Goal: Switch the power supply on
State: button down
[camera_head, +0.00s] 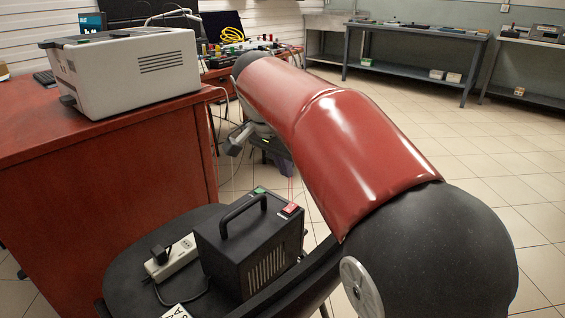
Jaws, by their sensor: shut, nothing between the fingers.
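The power supply is a black box (228,262) with a carrying handle and a slotted vent. It stands upright on a dark round top at the lower middle. A red rocker switch (291,209) sits on its top right corner, and a small green part (259,191) sits on its top back edge. I cannot tell the switch's position. My gripper (232,148) shows as a small grey shape behind and above the box, apart from it. It is shut and empty. My red-covered arm hides part of the wrist.
A white power strip (172,258) with a black plug lies left of the box. A red desk (150,150) with a grey printer (130,70) stands at the left. Dark benches (415,42) line the back wall. The tiled floor at right is clear.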

aim_at(289, 208)
jog(key=x, duration=0.3)
jog(key=b+x, duration=0.1)
jog(key=x, duration=0.5)
jog(key=shift+s+a+f, duration=0.2)
jog(key=shift+s+f, duration=0.05)
jog(key=shift+f, duration=0.05)
jog(key=shift+d+f, duration=0.1)
jog(key=shift+f, duration=0.1)
jog(key=shift+s+a+f+b, duration=0.1)
jog(key=shift+s+a+b, duration=0.2)
jog(key=shift+s+a, duration=0.3)
